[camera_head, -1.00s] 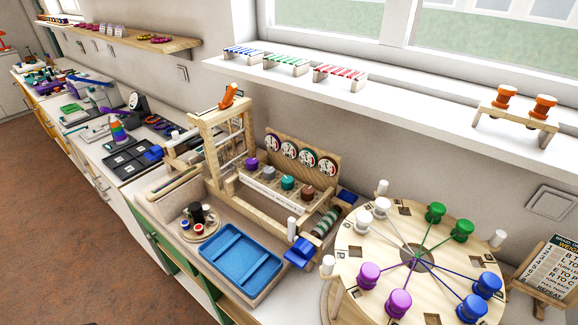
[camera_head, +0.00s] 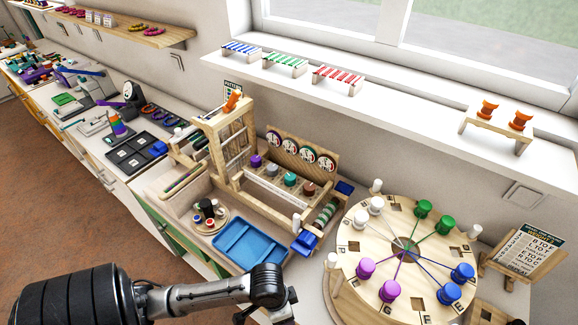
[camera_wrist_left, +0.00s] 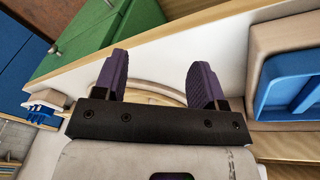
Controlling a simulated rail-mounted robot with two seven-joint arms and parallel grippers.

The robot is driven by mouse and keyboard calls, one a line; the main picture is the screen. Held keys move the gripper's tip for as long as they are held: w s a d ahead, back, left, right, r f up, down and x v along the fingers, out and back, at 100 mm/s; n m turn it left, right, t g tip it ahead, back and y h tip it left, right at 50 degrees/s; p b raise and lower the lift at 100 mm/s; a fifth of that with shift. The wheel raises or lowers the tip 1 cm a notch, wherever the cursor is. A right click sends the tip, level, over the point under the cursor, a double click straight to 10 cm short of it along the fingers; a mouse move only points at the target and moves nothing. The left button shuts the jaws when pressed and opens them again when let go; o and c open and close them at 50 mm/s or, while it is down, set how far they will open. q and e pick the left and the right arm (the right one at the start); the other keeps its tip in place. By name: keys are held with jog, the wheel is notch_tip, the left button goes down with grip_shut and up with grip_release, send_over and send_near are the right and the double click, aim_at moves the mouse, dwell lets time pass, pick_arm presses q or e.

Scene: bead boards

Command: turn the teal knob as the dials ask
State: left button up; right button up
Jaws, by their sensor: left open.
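The teal knob (camera_head: 290,179) stands in a row on the wooden bead-board rack, between a grey knob (camera_head: 271,170) and a brown knob (camera_head: 309,188), with a purple knob (camera_head: 256,160) at the left end. Round white dials (camera_head: 291,149) are set in the wooden panel behind the knobs; their marks are too small to read. My left gripper (camera_wrist_left: 160,85) is open and empty in the left wrist view, its purple fingers apart, near the counter edge and away from the knob. In the head view my left arm lies across the bottom. My right gripper is not in view.
A blue tray (camera_head: 249,246) and a round plate with small cups (camera_head: 209,219) stand in front of the rack. A wooden disc with coloured spools (camera_head: 348,245) stands to the right. A wooden frame (camera_head: 221,130) rises left of the knobs. The shelf (camera_head: 400,105) overhangs behind.

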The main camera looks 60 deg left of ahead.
pick_arm(q)
jog(key=w+a+r+n+g+p, duration=0.1)
jog(key=w+a+r+p, duration=0.3)
jog(key=a+r, duration=0.15)
jog(key=w+a+r+g+p, duration=0.1)
jog(key=w+a+r+p, duration=0.25)
jog(key=r, duration=0.35)
notch_tip(320, 180, up, 16)
jog(key=n+y+p, duration=0.2)
jog(key=n+p, duration=0.1)
jog(key=n, duration=0.3)
send_over(290, 176)
notch_tip(290, 176, down, 14)
jog(key=shift+r+b, duration=0.2)
jog(key=shift+b, duration=0.15)
